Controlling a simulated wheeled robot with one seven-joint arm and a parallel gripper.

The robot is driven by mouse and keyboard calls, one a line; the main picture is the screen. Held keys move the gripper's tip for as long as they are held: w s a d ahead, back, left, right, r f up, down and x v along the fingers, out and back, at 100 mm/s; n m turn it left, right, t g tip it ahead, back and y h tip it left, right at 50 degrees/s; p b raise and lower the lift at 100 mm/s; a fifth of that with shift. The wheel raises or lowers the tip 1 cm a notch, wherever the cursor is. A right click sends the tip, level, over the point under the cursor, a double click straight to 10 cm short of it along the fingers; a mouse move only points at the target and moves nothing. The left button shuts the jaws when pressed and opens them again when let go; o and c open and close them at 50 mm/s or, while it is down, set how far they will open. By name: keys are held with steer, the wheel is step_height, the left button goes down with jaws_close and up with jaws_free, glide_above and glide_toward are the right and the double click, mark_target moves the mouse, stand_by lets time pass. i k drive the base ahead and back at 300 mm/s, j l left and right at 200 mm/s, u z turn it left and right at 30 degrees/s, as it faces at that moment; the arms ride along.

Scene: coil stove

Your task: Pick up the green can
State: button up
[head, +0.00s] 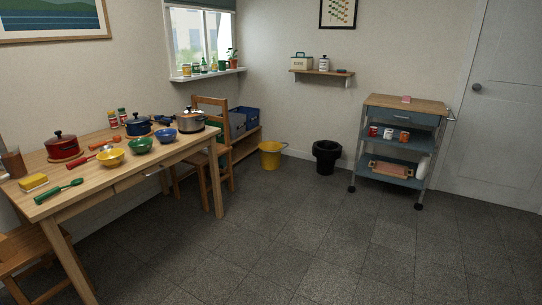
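No can stands out clearly as the green can at this distance. Several small containers stand on the window sill (207,75); a green one (222,66) is near the right end beside a potted plant, but I cannot tell whether it is a can or a mug. Two small upright cans or jars, a nearer one (113,120) and a farther one (122,115), stand at the back of the wooden table; their colours are hard to make out. My gripper is not in view.
The table also holds a red pot (62,147), a blue pot (138,126), a steel pot (190,121) and bowls. Chairs, a yellow bucket (270,155), a black bin (326,156) and a trolley (405,106) stand around. The tiled floor is clear in the middle.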

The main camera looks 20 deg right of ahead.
mark_target(195, 66)
steer(key=i+l+z, duration=0.3)
steer(key=i, duration=0.2)
steer(key=i+z, duration=0.35)
steer(key=i, duration=3.9)
steer(key=i+l+u, duration=0.1)
steer(key=i+u, duration=0.3)
steer(key=i+l+u, duration=0.4)
steer(key=i, duration=0.15)
steer(key=i+l+u, duration=0.25)
steer(key=i+u, duration=0.15)
steer(key=i, duration=0.05)
